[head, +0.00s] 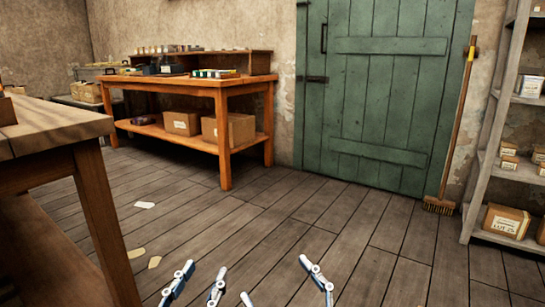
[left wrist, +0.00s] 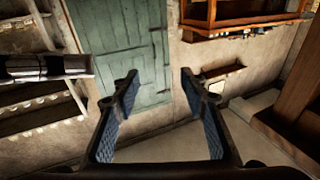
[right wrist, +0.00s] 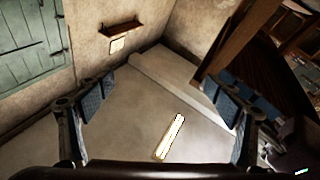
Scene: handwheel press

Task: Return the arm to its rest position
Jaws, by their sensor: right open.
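My left gripper (head: 198,284) is low in the head view, over the plank floor. In the left wrist view its two blue-padded fingers (left wrist: 160,88) stand apart with nothing between them. My right gripper (head: 282,286) is beside it to the right, also at the bottom edge of the head view. In the right wrist view its fingers (right wrist: 160,98) are spread wide and empty. Both grippers are clear of the furniture in the head view. Most of both arms is out of the picture. No handwheel press can be made out in these views.
A wooden table (head: 60,122) stands close on the left. A workbench (head: 222,84) with boxes on its lower shelf stands behind. A green door (head: 375,95), a broom (head: 457,130) and a shelf rack (head: 480,170) line the back and right. The middle floor (head: 300,215) is mostly clear.

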